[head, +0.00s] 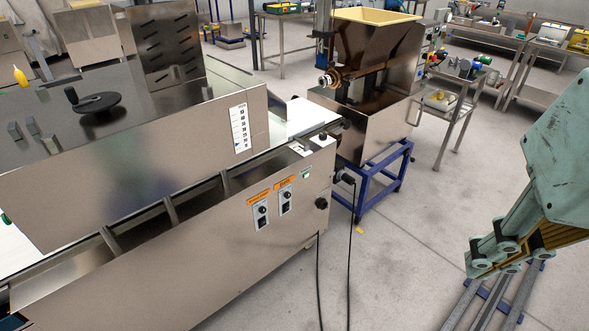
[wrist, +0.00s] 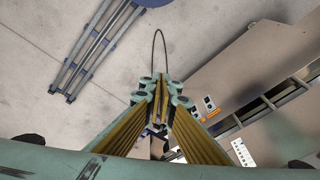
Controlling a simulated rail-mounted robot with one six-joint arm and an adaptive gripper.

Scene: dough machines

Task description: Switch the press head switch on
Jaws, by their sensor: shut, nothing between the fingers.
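The steel dough machine (head: 190,265) carries two small switch panels on its front. The left panel (head: 262,212) and the right panel (head: 286,200) each have an orange label above and dark controls. The label text is too small to read, so I cannot tell which is the press head switch or its position. The panels also show in the wrist view (wrist: 207,103), right of the fingers. My gripper (head: 488,258) is at the right of the head view, well apart from the panels. In the wrist view its fingers (wrist: 160,88) meet, shut and empty.
A round black knob (head: 322,203) is right of the panels. Black cables (head: 349,235) hang to the floor. A hopper machine (head: 375,100) on a blue stand (head: 385,172) and a steel side table (head: 455,108) stand behind. Open floor (head: 405,240) lies between machine and gripper.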

